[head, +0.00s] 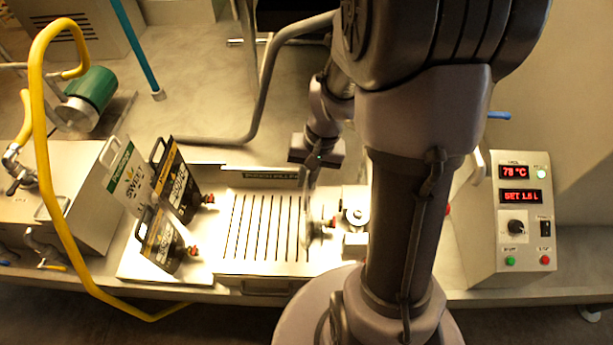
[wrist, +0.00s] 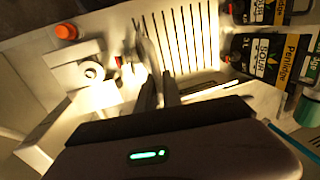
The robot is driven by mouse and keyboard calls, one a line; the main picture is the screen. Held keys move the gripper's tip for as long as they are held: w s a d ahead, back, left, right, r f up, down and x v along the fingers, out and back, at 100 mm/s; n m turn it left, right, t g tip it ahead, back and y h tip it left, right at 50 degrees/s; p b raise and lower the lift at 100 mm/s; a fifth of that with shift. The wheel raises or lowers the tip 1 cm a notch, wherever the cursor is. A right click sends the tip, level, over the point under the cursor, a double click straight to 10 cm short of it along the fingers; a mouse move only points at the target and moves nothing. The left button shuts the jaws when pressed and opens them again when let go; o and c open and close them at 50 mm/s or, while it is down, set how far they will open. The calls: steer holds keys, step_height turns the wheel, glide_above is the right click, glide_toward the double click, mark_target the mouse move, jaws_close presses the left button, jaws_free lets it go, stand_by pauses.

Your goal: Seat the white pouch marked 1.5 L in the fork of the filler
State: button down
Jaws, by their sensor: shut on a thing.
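My gripper (head: 314,172) points down over the right end of the slatted drip tray. It is shut on a thin pouch (head: 312,212), seen nearly edge-on and pale grey; its marking cannot be read. The pouch hangs upright above the tray, with a red cap on its right side toward the filler (head: 356,205). In the wrist view the pouch (wrist: 146,48) stands beyond the dark fingers (wrist: 160,90), its red cap at the left, near the filler's round white part (wrist: 93,71). The fork is not clearly visible, and a gap shows between cap and filler.
A white pouch marked SWEET (head: 127,176) and two black pouches, one behind (head: 178,186) and one in front (head: 160,241), stand left of the slatted drip tray (head: 245,228). A control box (head: 515,215) stands at the right. A yellow hose (head: 60,220) arches at the left.

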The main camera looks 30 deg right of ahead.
steer(key=shift+f, duration=0.1)
steer(key=c, duration=1.4)
jaws_free()
steer(key=shift+c, duration=0.2)
step_height(320, 180, up, 17)
steer(key=s+d+p, duration=0.2)
steer(key=d+p, duration=0.1)
steer(key=p, duration=0.2)
steer(key=s+a+f+t+b, duration=0.1)
steer(key=s+a+f+b, duration=0.2)
steer(key=a+b, duration=0.3)
steer(key=s+a+f+n+t+b, duration=0.1)
steer(key=s+a+f+t+b, duration=0.1)
steer(key=s+a+f+b, duration=0.1)
steer(key=s+a+f+n+t+b, duration=0.1)
steer(key=s+a+f+b, duration=0.2)
steer(key=a+f+b, duration=0.2)
steer(key=a+b, duration=0.3)
steer(key=b, duration=0.1)
steer(key=shift+s+a+f+t+b, duration=0.15)
steer(key=shift+a+f+t+b, duration=0.1)
steer(key=shift+a+t+b, duration=0.1)
